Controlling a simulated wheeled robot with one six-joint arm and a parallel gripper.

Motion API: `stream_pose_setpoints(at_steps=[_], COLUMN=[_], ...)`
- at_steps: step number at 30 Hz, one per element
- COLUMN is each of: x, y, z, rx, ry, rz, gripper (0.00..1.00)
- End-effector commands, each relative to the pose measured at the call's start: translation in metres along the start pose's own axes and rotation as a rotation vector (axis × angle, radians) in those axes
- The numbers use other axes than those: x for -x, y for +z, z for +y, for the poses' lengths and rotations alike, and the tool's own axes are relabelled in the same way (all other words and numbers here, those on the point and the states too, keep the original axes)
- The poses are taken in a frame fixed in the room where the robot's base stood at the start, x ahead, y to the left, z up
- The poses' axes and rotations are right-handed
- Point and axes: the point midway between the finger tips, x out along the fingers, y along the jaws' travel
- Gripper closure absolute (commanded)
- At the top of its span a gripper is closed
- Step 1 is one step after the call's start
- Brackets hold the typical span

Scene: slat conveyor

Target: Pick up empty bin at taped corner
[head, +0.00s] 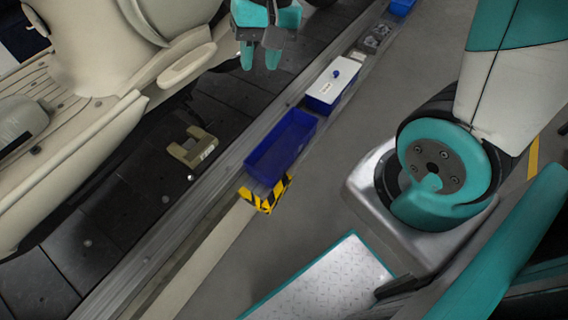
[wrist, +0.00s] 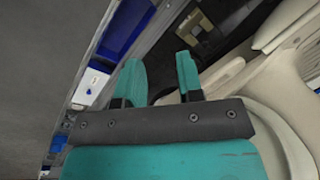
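The blue bin (head: 287,137) is an open, empty-looking rectangular tray on the narrow ledge in the middle of the head view. Its near end lies beside the yellow-and-black striped tape (head: 268,196). The bin also shows in the wrist view (wrist: 124,27), at the upper left beyond the fingertips. My gripper (head: 260,57) is at the top of the head view, well away from the bin. In the wrist view its two teal fingers (wrist: 160,72) stand apart with nothing between them.
A blue box with a white lid (head: 332,80) stands just beyond the bin on the ledge. A tan bracket (head: 193,147) lies on the dark slats to the left. A large cream body (head: 75,80) fills the left side.

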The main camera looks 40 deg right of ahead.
Motion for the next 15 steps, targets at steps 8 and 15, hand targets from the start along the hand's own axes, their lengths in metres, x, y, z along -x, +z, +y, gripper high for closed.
stream_pose_setpoints(at_steps=[8,15], x=[-0.177,-0.245], y=[-0.081,-0.109], z=[0.105,0.162], rx=[-0.571,-0.847], ry=[0.12,0.181], rz=[0.051,0.093], gripper=[0.66,0.66])
